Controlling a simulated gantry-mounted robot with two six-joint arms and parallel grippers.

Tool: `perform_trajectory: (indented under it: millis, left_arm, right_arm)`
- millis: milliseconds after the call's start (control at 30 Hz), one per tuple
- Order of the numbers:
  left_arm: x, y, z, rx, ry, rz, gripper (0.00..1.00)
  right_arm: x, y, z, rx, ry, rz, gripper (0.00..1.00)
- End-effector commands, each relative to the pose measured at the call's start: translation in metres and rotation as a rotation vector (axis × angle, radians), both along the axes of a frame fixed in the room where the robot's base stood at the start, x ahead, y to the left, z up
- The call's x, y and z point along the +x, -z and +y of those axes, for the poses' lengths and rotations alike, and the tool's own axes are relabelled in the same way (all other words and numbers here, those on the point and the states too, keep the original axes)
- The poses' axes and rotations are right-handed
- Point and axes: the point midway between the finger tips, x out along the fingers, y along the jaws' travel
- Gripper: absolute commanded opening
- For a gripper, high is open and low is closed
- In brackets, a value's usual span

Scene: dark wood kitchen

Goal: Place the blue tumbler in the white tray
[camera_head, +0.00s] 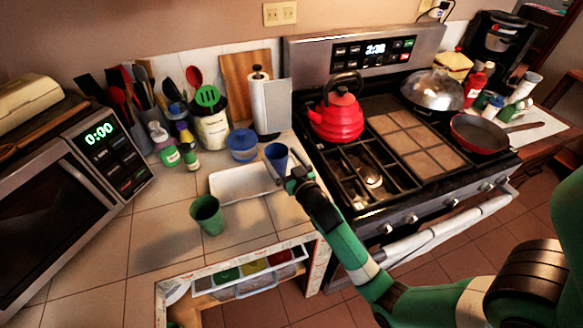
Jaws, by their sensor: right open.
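The blue tumbler (277,157) stands upright on the tiled counter, just past the right end of the white tray. The white tray (241,184) lies flat on the counter and looks empty. My right gripper (292,176) is open at the tumbler's lower right side. It partly overlaps the tumbler in this view, and I cannot tell whether they touch. My left gripper is not in view.
A green tumbler (206,214) stands in front of the tray. A blue-lidded jar (242,144) and a paper towel roll (262,101) stand behind. The stove with a red kettle (337,112) is at right, a microwave (62,187) at left. The front counter is mostly clear.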

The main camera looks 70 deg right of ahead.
Motion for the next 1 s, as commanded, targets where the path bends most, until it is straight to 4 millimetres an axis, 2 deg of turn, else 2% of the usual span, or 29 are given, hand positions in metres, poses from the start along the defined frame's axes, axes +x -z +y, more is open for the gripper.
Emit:
perform_trajectory:
  millis: [100, 300, 467, 767, 867, 967, 1000]
  left_arm:
    - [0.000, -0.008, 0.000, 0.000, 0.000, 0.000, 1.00]
    - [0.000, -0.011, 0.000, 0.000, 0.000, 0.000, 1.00]
    - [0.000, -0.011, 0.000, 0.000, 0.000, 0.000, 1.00]
    - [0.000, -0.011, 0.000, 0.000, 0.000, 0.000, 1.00]
    - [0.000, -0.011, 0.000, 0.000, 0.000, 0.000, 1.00]
    - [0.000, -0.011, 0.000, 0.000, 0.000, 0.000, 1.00]
    - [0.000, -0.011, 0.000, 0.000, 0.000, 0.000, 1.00]
  right_arm:
    - [-0.025, -0.003, 0.021, 0.002, -0.001, 0.002, 1.00]
    - [-0.054, -0.004, 0.045, 0.001, 0.000, 0.001, 1.00]
    - [-0.062, -0.004, 0.052, -0.001, 0.000, 0.001, 1.00]
    - [-0.061, -0.005, 0.052, 0.000, -0.001, -0.002, 1.00]
    - [-0.049, -0.024, 0.056, -0.014, -0.022, -0.035, 1.00]
    - [-0.016, -0.080, 0.072, -0.049, -0.091, -0.128, 1.00]
    - [0.001, -0.112, 0.085, -0.068, -0.133, -0.182, 1.00]
